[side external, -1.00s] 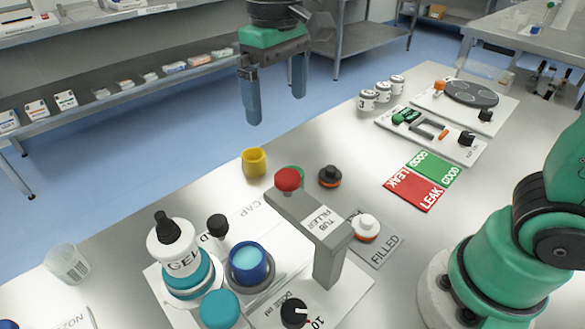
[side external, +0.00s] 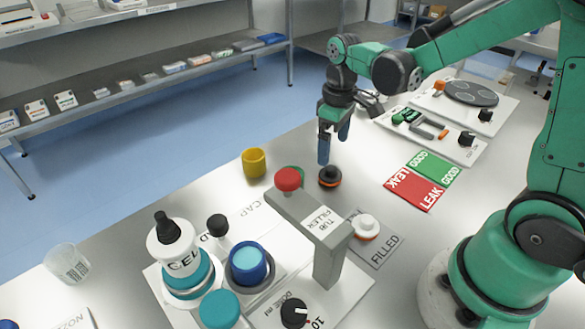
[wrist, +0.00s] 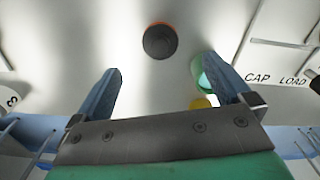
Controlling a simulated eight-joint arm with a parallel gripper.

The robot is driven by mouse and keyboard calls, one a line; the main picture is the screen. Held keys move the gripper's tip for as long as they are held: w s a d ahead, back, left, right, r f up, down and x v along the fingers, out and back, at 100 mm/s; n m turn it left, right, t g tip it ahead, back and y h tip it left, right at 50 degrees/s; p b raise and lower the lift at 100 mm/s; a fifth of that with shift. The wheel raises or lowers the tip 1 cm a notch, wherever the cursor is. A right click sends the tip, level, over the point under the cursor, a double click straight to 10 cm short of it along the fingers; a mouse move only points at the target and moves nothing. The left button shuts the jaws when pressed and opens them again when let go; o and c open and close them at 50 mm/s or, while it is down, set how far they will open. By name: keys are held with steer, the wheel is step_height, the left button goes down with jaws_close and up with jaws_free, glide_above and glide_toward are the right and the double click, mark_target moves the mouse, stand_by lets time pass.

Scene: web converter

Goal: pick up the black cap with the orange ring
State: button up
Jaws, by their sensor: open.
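The black cap with the orange ring (side external: 329,177) stands on the steel table, just right of the red-knobbed filler. In the wrist view both blue fingers of my gripper (wrist: 162,73) stand wide apart, and neither touches the cap.
The tub filler (side external: 322,230) with its red knob (side external: 288,179) stands near the cap. A yellow cup (side external: 254,162) is to the left. A white cap with an orange ring (side external: 365,226) sits on the FILLED plate. Red and green pads (side external: 412,190) lie to the right.

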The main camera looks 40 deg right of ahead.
mark_target(331, 168)
steer(key=shift+f, duration=3.35)
steer(key=c, duration=1.3)
steer(key=shift+r, duration=0.1)
